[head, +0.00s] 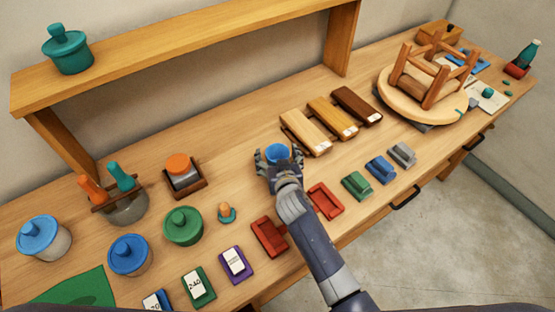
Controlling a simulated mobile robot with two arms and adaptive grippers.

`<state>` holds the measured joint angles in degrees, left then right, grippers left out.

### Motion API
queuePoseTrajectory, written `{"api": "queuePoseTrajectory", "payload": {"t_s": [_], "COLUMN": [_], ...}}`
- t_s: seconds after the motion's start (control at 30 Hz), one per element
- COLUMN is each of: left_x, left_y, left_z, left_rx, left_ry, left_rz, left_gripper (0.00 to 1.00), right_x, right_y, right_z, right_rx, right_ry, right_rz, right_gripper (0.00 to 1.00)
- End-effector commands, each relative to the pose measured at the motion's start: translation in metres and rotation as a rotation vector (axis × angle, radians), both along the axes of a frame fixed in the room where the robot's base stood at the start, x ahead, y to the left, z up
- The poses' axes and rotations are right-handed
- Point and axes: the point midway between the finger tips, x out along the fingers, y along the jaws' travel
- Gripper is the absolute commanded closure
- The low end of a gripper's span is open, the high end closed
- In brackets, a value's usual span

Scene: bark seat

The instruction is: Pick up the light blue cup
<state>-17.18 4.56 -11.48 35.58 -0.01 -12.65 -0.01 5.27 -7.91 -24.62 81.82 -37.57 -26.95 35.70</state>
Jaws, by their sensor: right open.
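A small blue cup (278,152) stands near the middle of the workbench. It is the only open cup that I make out. My right gripper (278,157) is at the cup, its fingers apart on the left and right sides of it. The fingers and wrist hide the cup's lower part, so I cannot tell whether they touch it. My left gripper is not in view.
Wooden blocks (305,132) lie close behind the cup. A red tray (325,201) lies right of my forearm, another red tray (269,237) to its left. Lidded pots (183,226) crowd the left. An upturned stool (432,82) stands at the back right.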

Motion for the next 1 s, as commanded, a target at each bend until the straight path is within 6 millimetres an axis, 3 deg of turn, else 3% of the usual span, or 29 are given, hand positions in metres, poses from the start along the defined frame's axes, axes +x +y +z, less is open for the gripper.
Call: {"api": "queuePoseTrajectory", "payload": {"t_s": [0.07, 0.27, 0.3, 0.77, 1.0], "left_x": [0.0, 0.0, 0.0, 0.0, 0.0], "left_y": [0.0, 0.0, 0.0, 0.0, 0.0], "left_z": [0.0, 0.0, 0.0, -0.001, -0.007], "left_rx": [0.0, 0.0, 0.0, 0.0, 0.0], "left_ry": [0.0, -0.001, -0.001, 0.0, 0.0], "left_rz": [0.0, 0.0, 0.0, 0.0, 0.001], "left_gripper": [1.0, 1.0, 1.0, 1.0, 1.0], "right_x": [0.0, 0.0, 0.0, 0.0, 0.001], "right_y": [0.0, 0.0, 0.0, 0.0, -0.001], "right_z": [0.0, 0.0, 0.0, 0.006, 0.034], "right_rx": [0.0, 0.0, 0.0, 0.001, 0.002], "right_ry": [0.0, 0.0, 0.0, -0.002, -0.006], "right_rz": [0.0, 0.0, 0.0, 0.0, -0.001], "right_gripper": [0.22, 0.67, 0.69, 0.69, 0.69]}}
